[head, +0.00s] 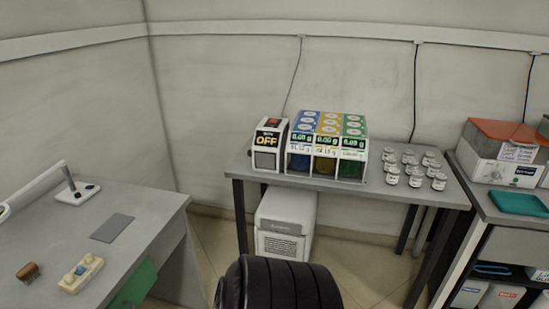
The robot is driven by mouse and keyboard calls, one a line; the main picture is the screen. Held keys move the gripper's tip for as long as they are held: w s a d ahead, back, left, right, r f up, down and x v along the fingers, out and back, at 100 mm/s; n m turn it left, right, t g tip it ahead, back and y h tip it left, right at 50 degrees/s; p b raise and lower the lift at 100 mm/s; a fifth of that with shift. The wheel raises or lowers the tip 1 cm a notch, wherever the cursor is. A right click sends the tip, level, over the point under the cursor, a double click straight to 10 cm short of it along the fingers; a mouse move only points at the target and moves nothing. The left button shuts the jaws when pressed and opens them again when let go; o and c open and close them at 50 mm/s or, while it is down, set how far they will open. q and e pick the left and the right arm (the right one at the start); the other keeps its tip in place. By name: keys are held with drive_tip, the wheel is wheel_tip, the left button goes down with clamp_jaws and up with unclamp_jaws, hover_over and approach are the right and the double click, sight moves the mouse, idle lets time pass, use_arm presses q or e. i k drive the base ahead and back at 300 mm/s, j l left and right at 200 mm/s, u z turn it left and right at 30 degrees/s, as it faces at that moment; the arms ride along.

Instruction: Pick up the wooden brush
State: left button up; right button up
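A small brown wooden brush (28,272) lies on the grey desk (150,215) at the lower left of the head view, close to the desk's left side in the picture. It looks like a short block with a darker side; its bristles are too small to make out clearly. Nothing touches it. Neither of my grippers shows in this view.
A cream block with knobs (82,273) lies right of the brush, with a grey mat (112,228) and a white lamp (78,193) farther back. A black padded chair (280,285) stands at bottom centre. The back table (400,200) holds a dispenser rack (327,150) and several jars.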

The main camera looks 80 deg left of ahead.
sight(27, 273)
drive_tip(key=u, duration=4.55)
drive_tip(key=i+l+u, duration=0.15)
drive_tip(key=l, duration=0.3)
drive_tip(key=i+l+u, duration=0.1)
drive_tip(key=l, duration=0.35)
drive_tip(key=i+l+u, duration=0.15)
drive_tip(key=l, duration=0.3)
drive_tip(key=i+l+u, duration=0.15)
drive_tip(key=l, duration=0.3)
